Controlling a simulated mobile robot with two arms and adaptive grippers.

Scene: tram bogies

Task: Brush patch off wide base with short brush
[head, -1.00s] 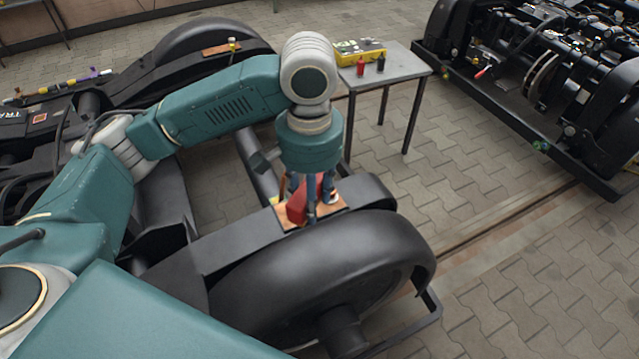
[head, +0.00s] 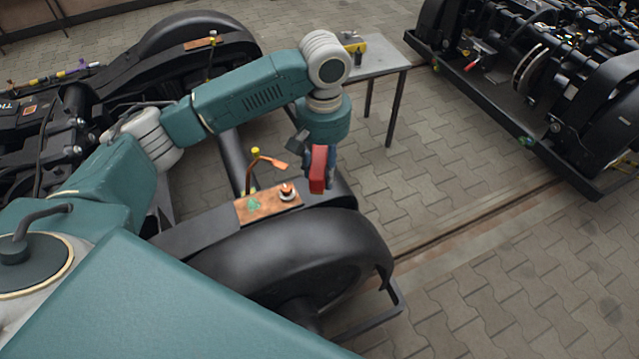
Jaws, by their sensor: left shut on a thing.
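The wide base looks to be a flat copper plate (head: 268,206) on the black bogie frame, beside the near wheel. A small green patch (head: 253,205) lies on its left part. My left gripper (head: 320,178) is shut on a red block-like thing, seemingly the short brush (head: 318,166). It is held in the air to the right of the plate, clear of the patch. The brush's bristles cannot be made out. My right gripper is out of view.
A bent copper strap (head: 266,160) with a yellow top rises just behind the plate. The near wheel (head: 300,255) bulges in front. Paved floor is free at right.

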